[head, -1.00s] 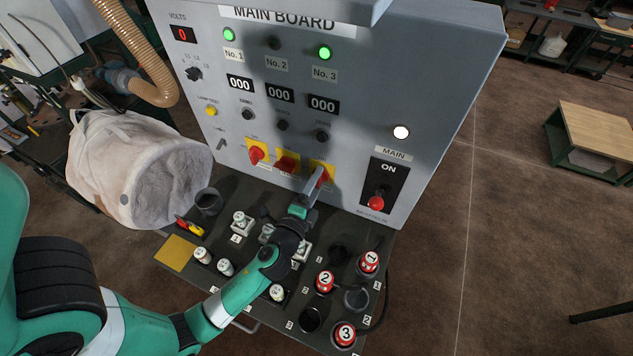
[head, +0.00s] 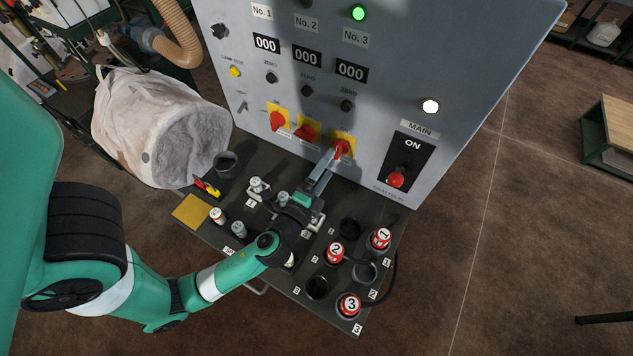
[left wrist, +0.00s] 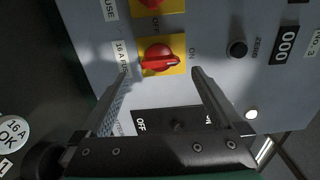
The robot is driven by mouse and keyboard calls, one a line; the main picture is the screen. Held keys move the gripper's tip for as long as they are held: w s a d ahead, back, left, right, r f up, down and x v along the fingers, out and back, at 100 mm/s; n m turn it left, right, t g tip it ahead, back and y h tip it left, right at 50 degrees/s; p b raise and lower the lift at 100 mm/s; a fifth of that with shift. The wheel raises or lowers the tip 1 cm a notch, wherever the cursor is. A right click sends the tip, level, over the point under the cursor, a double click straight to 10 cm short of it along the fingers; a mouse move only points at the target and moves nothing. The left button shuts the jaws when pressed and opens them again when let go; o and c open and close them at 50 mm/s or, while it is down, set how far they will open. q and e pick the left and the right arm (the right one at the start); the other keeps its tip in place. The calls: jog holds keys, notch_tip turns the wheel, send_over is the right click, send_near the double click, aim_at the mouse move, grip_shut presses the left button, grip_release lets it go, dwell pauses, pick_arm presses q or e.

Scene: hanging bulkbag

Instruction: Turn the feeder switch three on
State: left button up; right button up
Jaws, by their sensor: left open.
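Feeder switch three is a red rotary knob on a yellow plate (head: 342,147), the rightmost of three on the grey main board. In the left wrist view the red knob (left wrist: 158,57) lies between and beyond my fingertips, its handle pointing toward the ON label. My left gripper (head: 326,166) is open, its fingers just in front of and below the knob. In the wrist view the open gripper (left wrist: 160,74) has a clear gap, apart from the knob. The No. 3 lamp (head: 358,12) glows green. My right gripper is out of view.
Two more red switches, one (head: 278,121) and two (head: 307,131), sit left of it. The MAIN switch (head: 397,178) is on the right. Below is a dark shelf (head: 320,240) with several numbered fuses and plugs. A white bulk bag (head: 150,125) stands at left.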

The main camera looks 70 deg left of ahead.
pick_arm(q)
jog(key=v, duration=0.6)
jog(key=shift+b, duration=0.4)
jog(key=shift+s, duration=0.1)
